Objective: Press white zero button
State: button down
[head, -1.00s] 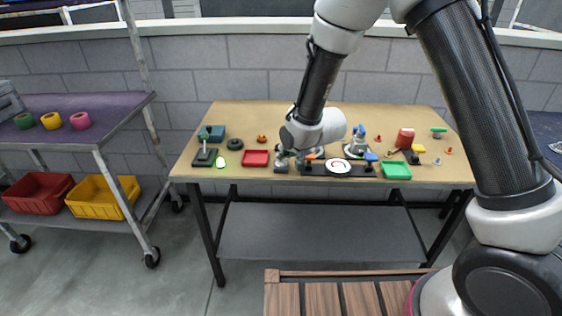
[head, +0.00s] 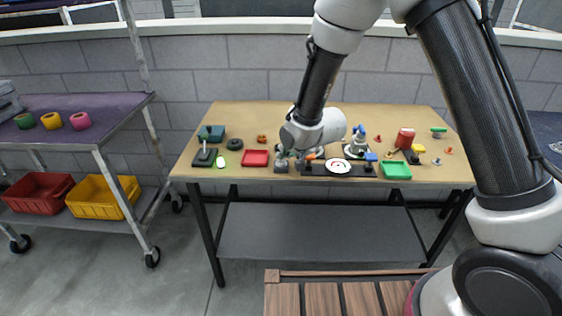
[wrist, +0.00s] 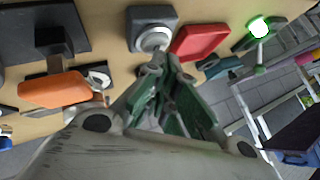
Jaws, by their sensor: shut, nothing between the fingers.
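A grey box with a round pale button on top (wrist: 152,38) stands on the table in the wrist view. I take it as the white zero button, though I can read no zero on it. In the head view the grey box (head: 281,168) is small, at the table's front edge. My gripper (wrist: 160,68) is shut and empty, its green-grey fingers close to the button box in the wrist view. Whether the fingertips touch the button I cannot tell. In the head view my gripper (head: 285,155) is just above the box and partly blurred by its small size.
A red tray (wrist: 200,42) lies beside the button box. A glowing green lamp (wrist: 259,27) is farther along. An orange-handled thing (wrist: 55,88) lies on the other side. A green tray (head: 395,170) is at the table's right. A cart with coloured rings (head: 80,121) stands left.

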jog(key=shift+r, duration=3)
jog(key=s+f, duration=0.1)
jog(key=s+d+f+n+g+h, duration=0.1)
jog(key=s, duration=0.1)
jog(key=s+d+f+n+g, duration=0.1)
jog(key=f, duration=0.1)
jog(key=shift+s+d, duration=0.15)
jog(key=shift+d, duration=0.05)
jog(key=s+d+r+h, duration=0.1)
jog(key=s+d+r, duration=0.6)
jog(key=s+d, duration=0.2)
jog(key=s+d+r+h, duration=0.1)
jog(key=s+d+r, duration=0.7)
jog(key=d, duration=0.5)
jog(key=s+d+r+g+h, duration=0.1)
jog(key=s+d+r+h, duration=0.1)
jog(key=s+d+r, duration=0.6)
jog(key=s+d, duration=0.2)
jog(key=d, duration=0.1)
jog(key=shift+d, duration=0.35)
